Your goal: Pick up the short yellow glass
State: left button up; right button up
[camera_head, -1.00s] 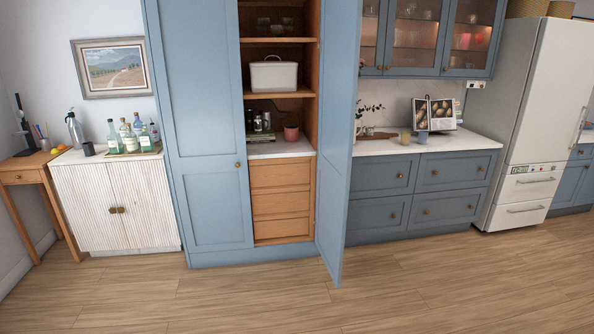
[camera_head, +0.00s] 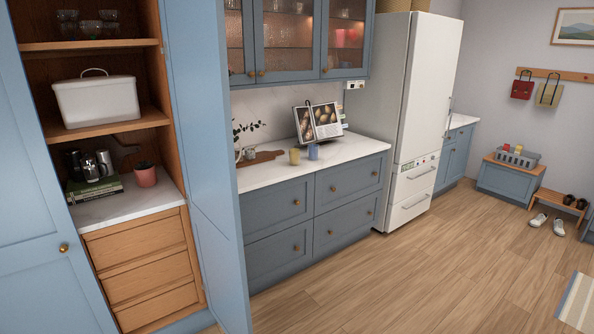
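Neither of my grippers shows in this view.
An open blue cupboard door (camera_head: 205,170) juts out left of the counter. A white fridge (camera_head: 410,110) stands to the right. A grey crate (camera_head: 515,158) sits on a far bench. The floor ahead is clear.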

aim_at(295, 153)
jog(key=i+l+z, duration=0.2)
jog(key=i+z, duration=0.2)
jog(key=i, duration=0.15)
jog(key=i+z, duration=0.35)
jog(key=i, duration=0.2)
jog(key=i+j+z, duration=0.15)
jog(key=i+z, duration=0.25)
jog(key=i+u, duration=0.15)
jog(key=i, duration=0.35)
jog(key=i+u, duration=0.2)
jog(key=i, duration=0.3)
jog(key=i+l+u, duration=0.15)
jog(key=i, duration=0.35)
jog(key=i+l+u, duration=0.2)
jog(key=i, duration=0.3)
